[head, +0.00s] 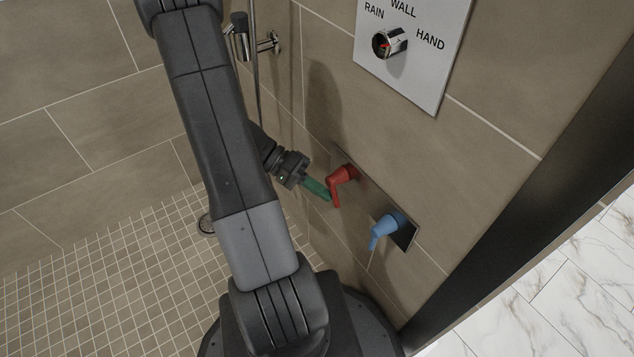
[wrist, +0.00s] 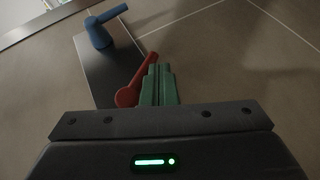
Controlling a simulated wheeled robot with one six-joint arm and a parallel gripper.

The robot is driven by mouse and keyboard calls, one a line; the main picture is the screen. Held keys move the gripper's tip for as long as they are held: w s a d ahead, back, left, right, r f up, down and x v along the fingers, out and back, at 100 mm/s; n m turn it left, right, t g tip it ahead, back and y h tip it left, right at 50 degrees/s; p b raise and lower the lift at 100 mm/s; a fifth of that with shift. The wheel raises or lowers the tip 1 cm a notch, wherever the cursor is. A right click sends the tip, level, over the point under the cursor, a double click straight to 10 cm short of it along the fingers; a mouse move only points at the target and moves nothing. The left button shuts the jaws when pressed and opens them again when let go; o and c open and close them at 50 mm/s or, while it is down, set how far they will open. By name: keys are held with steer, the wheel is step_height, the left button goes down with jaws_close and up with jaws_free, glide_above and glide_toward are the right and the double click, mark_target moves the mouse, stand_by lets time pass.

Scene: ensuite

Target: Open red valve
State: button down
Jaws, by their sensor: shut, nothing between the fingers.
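The red valve (head: 341,182) is a lever handle on a dark plate (head: 375,194) fixed to the shower wall. Its lever hangs downward in the head view. In the wrist view the red valve (wrist: 133,84) lies just left of the green fingertips, its lever slanting up close beside them. My gripper (head: 322,192) has green fingers, shut and empty, beside the lever on its left in the head view; it also shows in the wrist view (wrist: 160,78). I cannot tell whether the fingers touch the lever.
A blue valve (head: 388,227) sits on the same plate, to the lower right of the red one. Above is a white panel (head: 415,50) with a chrome selector knob (head: 389,42). A shower fixture (head: 240,36) is at upper left. A dark frame edge (head: 520,190) stands at right.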

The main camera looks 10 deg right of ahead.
steer(key=s+n+g+h, duration=0.1)
steer(key=s+d+g+h, duration=0.1)
steer(key=g, duration=0.1)
steer(key=shift+s+r+n+h, duration=0.15)
steer(key=shift+s+n+h, duration=0.15)
steer(key=shift+s+n, duration=0.1)
steer(key=shift+s, duration=0.1)
stand_by(0.5)
stand_by(1.3)
steer(key=w+a+f, duration=0.5)
steer(key=w+a, duration=0.2)
steer(key=a, duration=0.1)
steer(key=shift+w+a, duration=0.2)
steer(key=shift+w, duration=0.1)
stand_by(0.5)
